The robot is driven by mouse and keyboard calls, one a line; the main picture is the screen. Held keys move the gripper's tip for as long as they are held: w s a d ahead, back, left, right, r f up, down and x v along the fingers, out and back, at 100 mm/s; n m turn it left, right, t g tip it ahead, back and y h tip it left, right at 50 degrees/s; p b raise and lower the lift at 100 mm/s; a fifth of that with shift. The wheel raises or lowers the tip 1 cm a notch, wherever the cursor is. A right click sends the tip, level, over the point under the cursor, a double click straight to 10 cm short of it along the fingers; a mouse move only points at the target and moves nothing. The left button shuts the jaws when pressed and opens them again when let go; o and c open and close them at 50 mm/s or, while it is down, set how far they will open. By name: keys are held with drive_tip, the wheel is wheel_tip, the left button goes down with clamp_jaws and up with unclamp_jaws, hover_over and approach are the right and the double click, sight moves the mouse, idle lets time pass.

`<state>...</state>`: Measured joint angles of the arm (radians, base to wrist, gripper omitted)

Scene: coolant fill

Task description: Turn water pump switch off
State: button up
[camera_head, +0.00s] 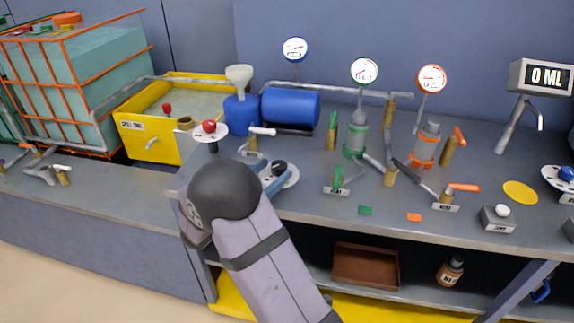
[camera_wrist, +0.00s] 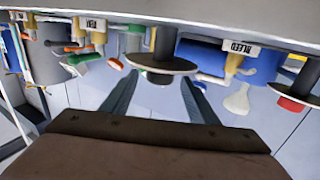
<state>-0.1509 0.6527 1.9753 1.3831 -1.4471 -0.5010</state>
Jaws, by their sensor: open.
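A black knob (camera_head: 279,167) sits on a round white disc (camera_head: 292,178) near the front left of the bench; no readable label names it as the water pump switch. My gripper (camera_head: 270,178) is at this knob, partly hidden by my dark wrist. In the wrist view, which looks upside down, the disc (camera_wrist: 165,62) on its dark post and the black knob (camera_wrist: 160,79) lie between the two open fingers of my gripper (camera_wrist: 160,77). A gap seems to show on both sides of the knob; contact cannot be told.
A red knob on a disc (camera_head: 208,127) stands to the left, a blue one (camera_head: 567,174) far right. A blue tank (camera_head: 291,107), a white funnel (camera_head: 239,74) and a BLEED-labelled valve (camera_wrist: 235,60) are close by. Several valves and pipes crowd the bench to the right.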

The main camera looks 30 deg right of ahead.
drive_tip(key=shift+r, duration=0.1)
drive_tip(key=shift+w+d, duration=0.1)
drive_tip(key=shift+d, duration=0.25)
drive_tip(key=shift+p+x, duration=0.5)
drive_tip(key=shift+x, duration=2.8)
drive_tip(key=c, duration=1)
drive_tip(key=shift+c, duration=0.2)
